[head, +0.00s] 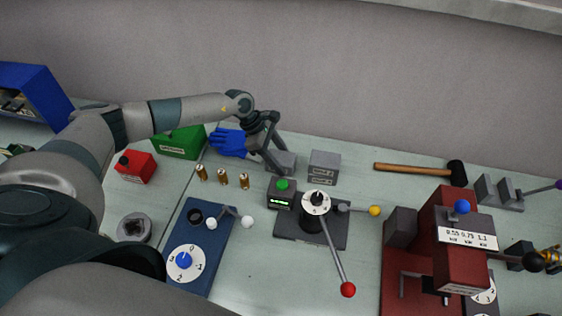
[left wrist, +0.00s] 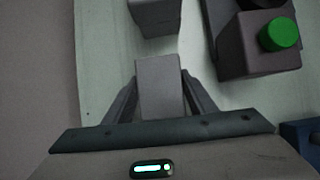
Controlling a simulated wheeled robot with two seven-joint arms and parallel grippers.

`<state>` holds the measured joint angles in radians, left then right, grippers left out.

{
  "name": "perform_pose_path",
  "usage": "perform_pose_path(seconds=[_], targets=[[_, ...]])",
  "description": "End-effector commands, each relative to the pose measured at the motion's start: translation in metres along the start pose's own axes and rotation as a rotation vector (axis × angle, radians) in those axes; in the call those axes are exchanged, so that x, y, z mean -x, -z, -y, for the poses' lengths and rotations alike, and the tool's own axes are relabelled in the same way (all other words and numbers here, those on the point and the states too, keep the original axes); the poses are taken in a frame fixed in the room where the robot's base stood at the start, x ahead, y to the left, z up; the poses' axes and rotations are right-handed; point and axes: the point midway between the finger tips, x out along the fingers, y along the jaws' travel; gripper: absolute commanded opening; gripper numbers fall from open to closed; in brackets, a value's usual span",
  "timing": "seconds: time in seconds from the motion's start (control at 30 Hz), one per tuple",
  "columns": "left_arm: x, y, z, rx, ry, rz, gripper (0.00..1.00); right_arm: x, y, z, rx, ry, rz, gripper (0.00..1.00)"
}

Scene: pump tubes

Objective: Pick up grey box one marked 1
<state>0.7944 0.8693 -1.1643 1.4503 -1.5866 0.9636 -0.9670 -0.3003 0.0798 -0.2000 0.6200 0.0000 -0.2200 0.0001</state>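Two small grey boxes stand side by side on the table in the head view. My left gripper (head: 270,155) reaches down at the left grey box (head: 288,161), which it partly hides. In the left wrist view this grey box (left wrist: 160,82) lies between the two fingers of my left gripper (left wrist: 161,85), with no clear gap at its sides. I cannot tell whether the fingers press on it. The other grey box (head: 324,163) stands just to the right and also shows in the left wrist view (left wrist: 155,16). Its labels are too small to read. My right gripper is not in view.
A dark box with a green button (head: 282,191) and a lever device (head: 315,204) stand in front of the boxes. A blue glove (head: 228,142), a green box (head: 181,143) and several brass cylinders (head: 222,177) are left. A hammer (head: 425,169) lies right.

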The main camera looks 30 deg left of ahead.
Motion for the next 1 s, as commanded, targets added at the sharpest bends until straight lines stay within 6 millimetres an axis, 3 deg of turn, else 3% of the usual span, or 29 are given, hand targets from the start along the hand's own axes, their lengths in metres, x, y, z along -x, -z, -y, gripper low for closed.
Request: perform_pose_path(seconds=[0.03, 0.1, 0.57, 1.0], targets=[[0.0, 0.0, 0.0, 0.0, 0.0, 0.0, 0.35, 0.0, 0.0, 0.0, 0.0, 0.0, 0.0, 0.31], [0.0, 0.0, 0.0, 0.0, 0.0, 0.0, 0.25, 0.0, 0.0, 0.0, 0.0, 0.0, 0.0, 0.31], [0.009, -0.005, -0.001, -0.002, -0.001, 0.001, 0.25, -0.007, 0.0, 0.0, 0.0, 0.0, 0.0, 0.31], [0.067, -0.038, -0.001, -0.003, -0.003, 0.0, 0.25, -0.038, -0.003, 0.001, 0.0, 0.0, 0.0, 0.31]])
